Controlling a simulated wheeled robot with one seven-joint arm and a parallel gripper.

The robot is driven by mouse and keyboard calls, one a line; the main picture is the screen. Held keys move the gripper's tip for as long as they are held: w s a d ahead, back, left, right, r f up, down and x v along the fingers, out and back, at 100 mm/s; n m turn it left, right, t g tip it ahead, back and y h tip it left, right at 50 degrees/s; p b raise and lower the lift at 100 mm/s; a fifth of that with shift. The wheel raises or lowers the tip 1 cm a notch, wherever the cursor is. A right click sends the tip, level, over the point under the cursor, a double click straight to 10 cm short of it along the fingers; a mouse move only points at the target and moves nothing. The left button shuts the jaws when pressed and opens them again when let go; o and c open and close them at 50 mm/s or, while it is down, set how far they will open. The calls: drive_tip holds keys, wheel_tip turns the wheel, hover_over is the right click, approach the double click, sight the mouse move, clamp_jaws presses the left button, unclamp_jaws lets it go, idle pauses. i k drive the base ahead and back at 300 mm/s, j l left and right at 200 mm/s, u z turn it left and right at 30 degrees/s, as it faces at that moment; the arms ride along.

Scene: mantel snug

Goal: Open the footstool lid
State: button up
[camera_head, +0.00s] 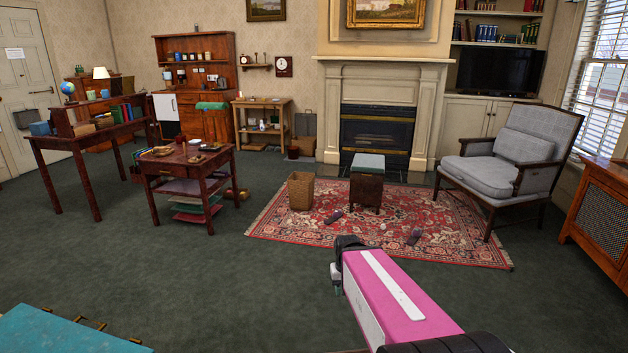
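The footstool (366,192) is a small dark wooden box on short legs. It stands on the red patterned rug in front of the fireplace. Its lid (368,161) is a padded teal top that looks flat and closed. My pink arm reaches in from the bottom right and ends well short of the footstool, with green carpet and rug between them. The fingers of my gripper cannot be made out; the arm link hides whatever is beyond its far joint.
A grey armchair (512,160) is to the right, a wooden side table (187,166) to the left. Open carpet (225,280) lies in front.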

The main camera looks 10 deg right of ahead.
sight(364, 164)
drive_tip(key=i+z, duration=0.35)
drive_tip(key=i, duration=1.45)
drive_tip(key=i+u, duration=0.2)
drive_tip(key=i, duration=0.25)
drive_tip(key=i+l+u, duration=0.2)
drive_tip(key=i, duration=0.25)
drive_tip(key=i+l+u, duration=0.15)
drive_tip(key=i, duration=0.25)
drive_tip(key=i+l+u, duration=0.2)
drive_tip(key=i, duration=0.25)
drive_tip(key=l, duration=0.1)
